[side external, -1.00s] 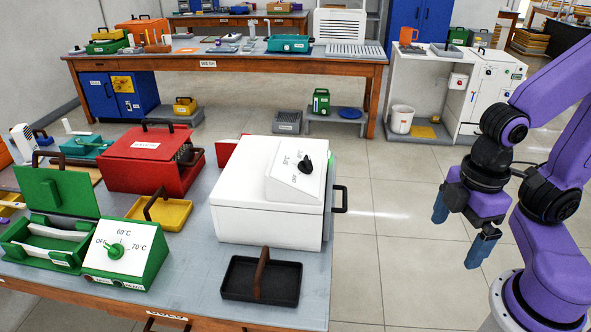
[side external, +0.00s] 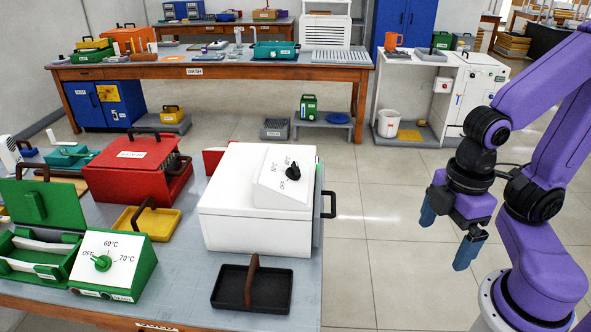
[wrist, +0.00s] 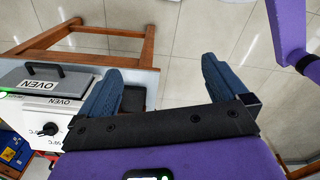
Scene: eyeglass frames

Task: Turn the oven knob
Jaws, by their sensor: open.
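The oven is a white box (side external: 250,225) on the grey table, with a dark handle on its right side. Its black knob (side external: 293,172) sits on a sloped white panel with temperature marks and OFF. In the wrist view the knob (wrist: 49,129) shows at the lower left, beside the OVEN labels (wrist: 61,102). My gripper (side external: 449,232) is open and empty, with blue fingers pointing down. It hangs over the floor to the right of the table, well apart from the oven. Its fingers also show in the wrist view (wrist: 162,68).
A black tray (side external: 230,291) with a brown handle lies in front of the oven. A green box with a green knob (side external: 102,262), a yellow tray (side external: 128,222) and a red box (side external: 112,182) stand to the left. Open floor lies between the table and my arm.

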